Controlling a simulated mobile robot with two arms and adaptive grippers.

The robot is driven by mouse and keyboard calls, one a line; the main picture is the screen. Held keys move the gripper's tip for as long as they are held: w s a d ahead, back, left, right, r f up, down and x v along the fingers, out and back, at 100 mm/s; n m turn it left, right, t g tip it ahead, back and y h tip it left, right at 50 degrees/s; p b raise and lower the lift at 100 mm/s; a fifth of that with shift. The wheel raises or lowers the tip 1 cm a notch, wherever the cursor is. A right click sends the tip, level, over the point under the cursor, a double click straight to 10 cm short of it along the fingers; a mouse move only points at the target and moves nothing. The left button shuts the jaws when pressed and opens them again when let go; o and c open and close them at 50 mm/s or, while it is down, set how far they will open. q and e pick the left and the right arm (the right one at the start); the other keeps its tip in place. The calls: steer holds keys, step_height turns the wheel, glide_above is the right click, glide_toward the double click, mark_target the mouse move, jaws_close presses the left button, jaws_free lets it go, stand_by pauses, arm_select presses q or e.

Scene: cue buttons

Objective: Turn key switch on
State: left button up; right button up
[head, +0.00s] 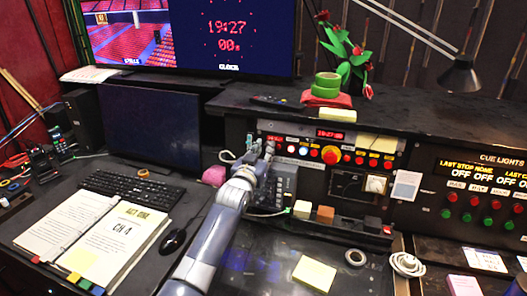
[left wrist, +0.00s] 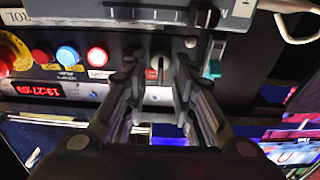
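The key switch (left wrist: 154,73) is a small round fitting with a reddish, pale-edged key on the dark button panel. In the left wrist view it shows between my left gripper's fingertips (left wrist: 157,77). The two fingers stand apart on either side of it, with a gap on both sides. I cannot tell whether the tips touch the panel. In the head view my left gripper (head: 260,149) is at the left end of the button row, and the key switch is hidden or too small there. My right gripper is not in view.
A row of lit buttons (left wrist: 68,56) and a large red knob on a yellow base (head: 331,155) lie along the panel. A red digital clock (head: 329,134) is above them. A teal switch (left wrist: 212,68) sits close beside one finger. A keyboard (head: 130,187) and open binder lie left.

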arm_select(q)
jaws_close()
